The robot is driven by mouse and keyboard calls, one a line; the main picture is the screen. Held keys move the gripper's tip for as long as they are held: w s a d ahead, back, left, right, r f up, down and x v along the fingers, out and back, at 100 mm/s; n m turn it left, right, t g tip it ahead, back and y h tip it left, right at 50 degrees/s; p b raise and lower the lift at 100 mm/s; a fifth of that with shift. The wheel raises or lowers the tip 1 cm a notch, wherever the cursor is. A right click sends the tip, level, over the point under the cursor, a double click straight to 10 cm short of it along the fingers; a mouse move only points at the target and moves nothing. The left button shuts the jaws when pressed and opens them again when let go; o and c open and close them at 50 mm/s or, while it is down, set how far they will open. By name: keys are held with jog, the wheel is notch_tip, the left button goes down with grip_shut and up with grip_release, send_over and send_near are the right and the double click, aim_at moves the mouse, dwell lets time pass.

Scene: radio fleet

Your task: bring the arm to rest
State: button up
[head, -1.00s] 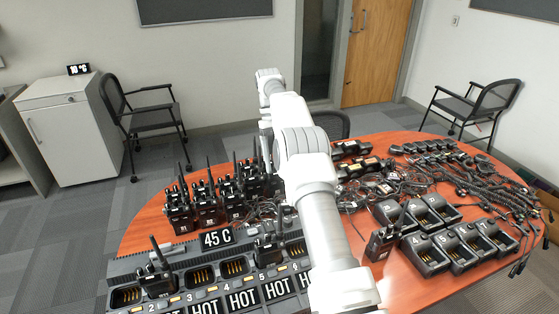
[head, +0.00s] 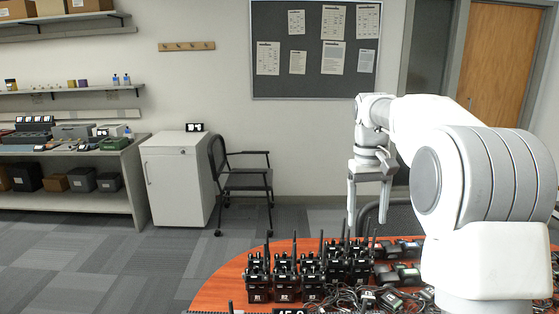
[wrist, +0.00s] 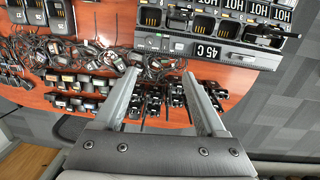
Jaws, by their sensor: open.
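My gripper (head: 368,205) hangs pointing down above the far part of the round red-brown table (head: 228,286), on the right of the head view. Its two fingers are apart with nothing between them. In the wrist view the open fingers (wrist: 160,98) reach over the table above a group of black radios (wrist: 158,103). In the head view these radios (head: 285,278) stand upright with antennas up, below and left of the gripper. The gripper appears clear of them. My arm covers much of the right side of the head view.
A charger rack labelled 45 C (wrist: 212,50) and tangled cables (wrist: 115,62) lie on the table. A white cabinet (head: 178,180) and a black chair (head: 243,180) stand behind at left. A shelf unit (head: 70,160) is far left. The grey floor (head: 120,255) left of the table is clear.

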jog(key=s+a+r+t, duration=0.2)
jog(key=s, duration=0.8)
jog(key=s+a+r+t, duration=0.1)
jog(key=s+a+t, duration=0.15)
jog(key=s, duration=0.85)
jog(key=s+f+t, duration=0.2)
jog(key=s+f, duration=0.3)
jog(key=s, duration=0.2)
jog(key=shift+s+a+y, duration=0.2)
jog(key=shift+a+y, duration=0.1)
jog(key=shift+a, duration=0.15)
